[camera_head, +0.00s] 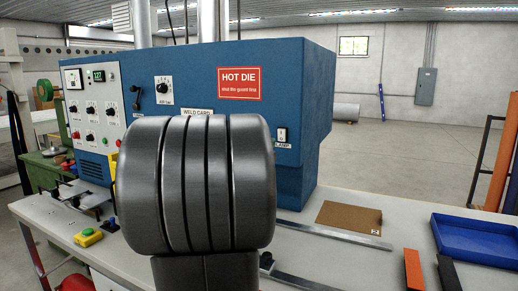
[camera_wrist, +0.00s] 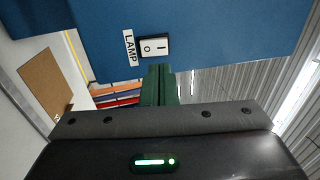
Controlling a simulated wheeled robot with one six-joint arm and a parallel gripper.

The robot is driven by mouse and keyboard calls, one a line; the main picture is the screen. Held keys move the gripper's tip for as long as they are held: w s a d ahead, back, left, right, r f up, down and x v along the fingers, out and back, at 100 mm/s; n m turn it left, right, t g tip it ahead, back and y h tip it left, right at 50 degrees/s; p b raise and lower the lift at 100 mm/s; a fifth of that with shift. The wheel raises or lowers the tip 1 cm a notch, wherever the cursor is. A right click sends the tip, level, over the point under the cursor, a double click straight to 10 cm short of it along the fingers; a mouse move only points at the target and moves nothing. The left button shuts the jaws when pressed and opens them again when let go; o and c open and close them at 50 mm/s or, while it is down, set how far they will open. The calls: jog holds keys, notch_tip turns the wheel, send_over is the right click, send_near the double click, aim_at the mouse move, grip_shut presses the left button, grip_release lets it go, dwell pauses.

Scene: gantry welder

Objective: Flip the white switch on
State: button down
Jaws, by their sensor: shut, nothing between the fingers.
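The white rocker switch (camera_head: 282,134) sits at the lower right of the blue machine's front face, above a LAMP label. It also shows in the wrist view (camera_wrist: 155,47), marked with a circle and a line, beside the LAMP label (camera_wrist: 131,47). My gripper (camera_wrist: 160,68) shows in the wrist view as two dark green fingers, shut together and empty. Their tips are just below the switch in that picture; I cannot tell whether they touch it. In the head view my arm hides the gripper. Which way the rocker is tipped is unclear.
The blue machine (camera_head: 305,75) stands on a pale table and has a knob panel (camera_head: 92,112) at left. A brown board (camera_head: 349,218), a blue tray (camera_head: 476,240), an orange block (camera_head: 413,270) and a black block (camera_head: 449,273) lie at right. A metal bar (camera_head: 335,236) crosses the table.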

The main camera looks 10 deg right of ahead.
aim_at(281, 133)
jog(key=p+x, duration=0.1)
jog(key=x, duration=0.5)
jog(key=shift+w+d, duration=0.2)
jog(key=shift+w, duration=0.05)
